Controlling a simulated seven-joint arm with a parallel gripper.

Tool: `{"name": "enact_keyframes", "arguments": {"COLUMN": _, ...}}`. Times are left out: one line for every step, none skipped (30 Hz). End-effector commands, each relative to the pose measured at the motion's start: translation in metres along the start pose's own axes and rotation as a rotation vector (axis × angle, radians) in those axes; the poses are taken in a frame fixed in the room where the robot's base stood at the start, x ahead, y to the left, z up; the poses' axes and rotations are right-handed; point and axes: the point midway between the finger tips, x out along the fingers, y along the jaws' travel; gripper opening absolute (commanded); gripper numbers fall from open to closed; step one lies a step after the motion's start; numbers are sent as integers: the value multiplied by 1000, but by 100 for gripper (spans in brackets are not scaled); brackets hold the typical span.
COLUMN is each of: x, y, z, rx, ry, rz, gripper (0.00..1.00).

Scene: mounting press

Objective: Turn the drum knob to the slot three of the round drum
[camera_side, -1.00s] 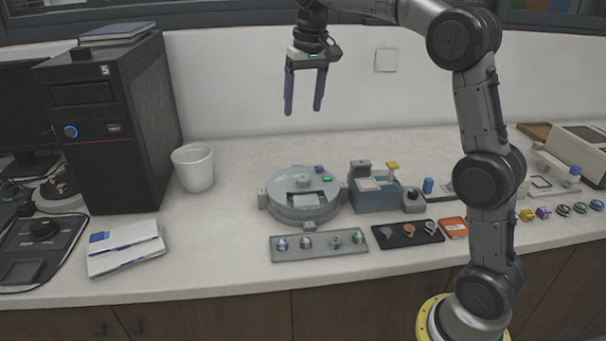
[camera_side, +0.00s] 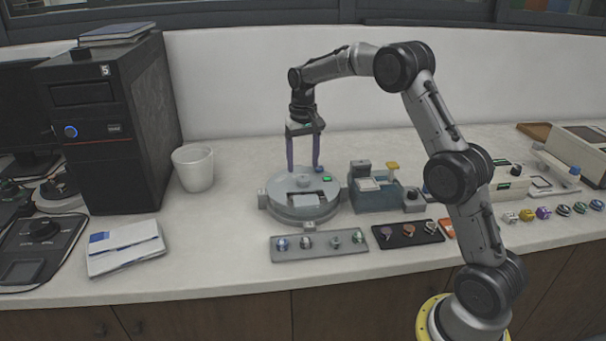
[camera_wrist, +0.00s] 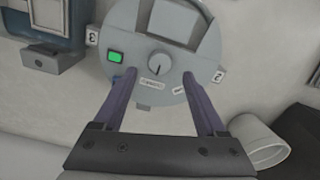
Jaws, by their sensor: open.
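The round drum (camera_side: 303,208) is a grey disc housing on the counter in the side view, and its top (camera_wrist: 135,60) fills the upper middle of the wrist view. A small round grey knob (camera_wrist: 159,69) with a light pointer mark sits on it between a green-lit button (camera_wrist: 115,57) and a tab numbered 2 (camera_wrist: 218,76). A tab numbered 3 (camera_wrist: 92,37) is at the left. My gripper (camera_side: 303,168) is open and empty, pointing down over the back of the drum, its fingers either side of the knob in the wrist view. Contact cannot be told.
A blue-grey device (camera_side: 374,194) stands right of the drum. A grey tray (camera_side: 320,245) and a black tray (camera_side: 408,234) with small parts lie in front. A white cup (camera_side: 194,168) and a black computer tower (camera_side: 115,125) stand left.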

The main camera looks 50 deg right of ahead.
Motion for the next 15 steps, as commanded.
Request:
{"name": "enact_keyframes", "arguments": {"x": 10, "y": 0, "z": 1, "rx": 0, "ry": -4, "rz": 1, "gripper": 74}}
{"name": "enact_keyframes", "arguments": {"x": 15, "y": 0, "z": 1, "rx": 0, "ry": -4, "rz": 1, "gripper": 74}}
{"name": "enact_keyframes", "arguments": {"x": 20, "y": 0, "z": 1, "rx": 0, "ry": -3, "rz": 1, "gripper": 74}}
{"name": "enact_keyframes", "arguments": {"x": 24, "y": 0, "z": 1, "rx": 0, "ry": -3, "rz": 1, "gripper": 74}}
{"name": "enact_keyframes", "arguments": {"x": 28, "y": 0, "z": 1, "rx": 0, "ry": -3, "rz": 1, "gripper": 74}}
{"name": "enact_keyframes", "arguments": {"x": 32, "y": 0, "z": 0, "rx": 0, "ry": -2, "rz": 1, "gripper": 74}}
{"name": "enact_keyframes", "arguments": {"x": 35, "y": 0, "z": 0, "rx": 0, "ry": -2, "rz": 1, "gripper": 74}}
{"name": "enact_keyframes", "arguments": {"x": 37, "y": 0, "z": 1, "rx": 0, "ry": -2, "rz": 1, "gripper": 74}}
{"name": "enact_keyframes", "arguments": {"x": 40, "y": 0, "z": 0, "rx": 0, "ry": -1, "rz": 0, "gripper": 74}}
{"name": "enact_keyframes", "arguments": {"x": 41, "y": 0, "z": 0, "rx": 0, "ry": -1, "rz": 0, "gripper": 74}}
{"name": "enact_keyframes", "arguments": {"x": 42, "y": 0, "z": 0, "rx": 0, "ry": 0, "rz": 0, "gripper": 74}}
{"name": "enact_keyframes", "arguments": {"x": 43, "y": 0, "z": 0, "rx": 0, "ry": 0, "rz": 0, "gripper": 74}}
{"name": "enact_keyframes", "arguments": {"x": 44, "y": 0, "z": 0, "rx": 0, "ry": 0, "rz": 0, "gripper": 74}}
{"name": "enact_keyframes", "arguments": {"x": 44, "y": 0, "z": 0, "rx": 0, "ry": 0, "rz": 0, "gripper": 74}}
{"name": "enact_keyframes", "arguments": {"x": 44, "y": 0, "z": 0, "rx": 0, "ry": 0, "rz": 0, "gripper": 74}}
